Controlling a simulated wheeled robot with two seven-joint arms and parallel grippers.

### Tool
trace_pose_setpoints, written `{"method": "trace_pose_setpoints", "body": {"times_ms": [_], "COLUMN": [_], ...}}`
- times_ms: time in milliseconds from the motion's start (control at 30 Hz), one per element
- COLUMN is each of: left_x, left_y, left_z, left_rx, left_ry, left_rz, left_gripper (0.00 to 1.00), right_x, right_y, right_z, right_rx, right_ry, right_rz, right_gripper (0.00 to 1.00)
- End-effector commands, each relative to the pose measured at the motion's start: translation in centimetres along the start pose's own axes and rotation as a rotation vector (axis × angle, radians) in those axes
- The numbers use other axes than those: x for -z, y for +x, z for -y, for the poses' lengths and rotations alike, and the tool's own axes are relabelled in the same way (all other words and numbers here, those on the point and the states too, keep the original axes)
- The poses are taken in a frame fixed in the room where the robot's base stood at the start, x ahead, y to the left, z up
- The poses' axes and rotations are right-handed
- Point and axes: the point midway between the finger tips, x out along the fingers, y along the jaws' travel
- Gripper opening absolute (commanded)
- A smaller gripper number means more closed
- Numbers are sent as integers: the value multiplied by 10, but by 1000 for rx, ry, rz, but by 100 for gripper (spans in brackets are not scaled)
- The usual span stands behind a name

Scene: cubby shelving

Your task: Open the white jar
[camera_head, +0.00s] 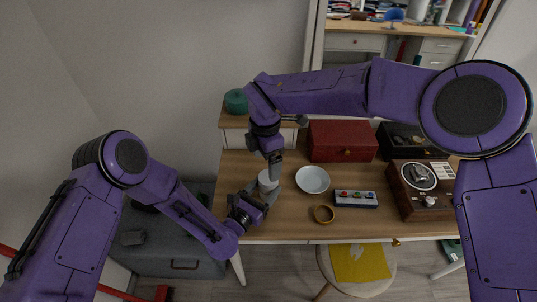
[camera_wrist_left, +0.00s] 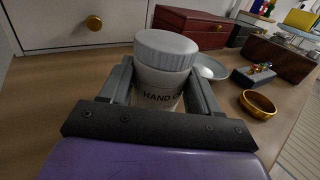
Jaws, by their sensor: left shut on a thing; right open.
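The white jar (camera_head: 268,181) stands on the wooden desk. In the left wrist view the jar (camera_wrist_left: 158,86) shows a ridged pale grey lid (camera_wrist_left: 166,48) sitting on it and dark lettering that begins "HAND". My left gripper (camera_head: 253,198) is shut on the jar's body from the front left, with a finger on each side in the left wrist view (camera_wrist_left: 160,92). My right gripper (camera_head: 274,166) points down just above the jar, open. Whether its fingers touch the lid cannot be told.
A white bowl (camera_head: 312,180) stands just right of the jar. A golden ring-shaped bowl (camera_head: 324,214), a button box (camera_head: 356,199), a red box (camera_head: 342,141) and a record player (camera_head: 424,190) are further right. A white drawer unit (camera_wrist_left: 85,22) stands behind.

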Motion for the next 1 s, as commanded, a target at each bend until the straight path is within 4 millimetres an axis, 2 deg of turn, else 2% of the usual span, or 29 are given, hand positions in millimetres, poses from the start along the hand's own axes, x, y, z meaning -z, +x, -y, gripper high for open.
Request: {"method": "trace_pose_setpoints", "body": {"times_ms": [200,300,400,567,667,900,1000], "left_x": [0,0,0,0,0,0,0], "left_y": [0,0,0,0,0,0,0], "left_z": [0,0,0,0,0,0,0], "left_rx": [0,0,0,0,0,0,0], "left_ry": [1,1,1,1,1,1,1], "left_rz": [-1,-1,-1,-1,-1,-1,-1], "left_gripper": [0,0,0,0,0,0,0], "right_x": [-4,-7,-9,-10,-10,-10,-10], "right_y": [-3,-5,-6,-4,10,54,66], "right_z": [-3,-5,-6,-7,-7,-8,-9], "right_rx": [-18,-28,-33,-37,-36,-36,-36], "right_ry": [699,957,1134,1251,1257,1254,1254], "right_rz": [1,-5,-10,-15,-14,-13,-15], "right_gripper": [87,87,87,87,87,87,87]}}
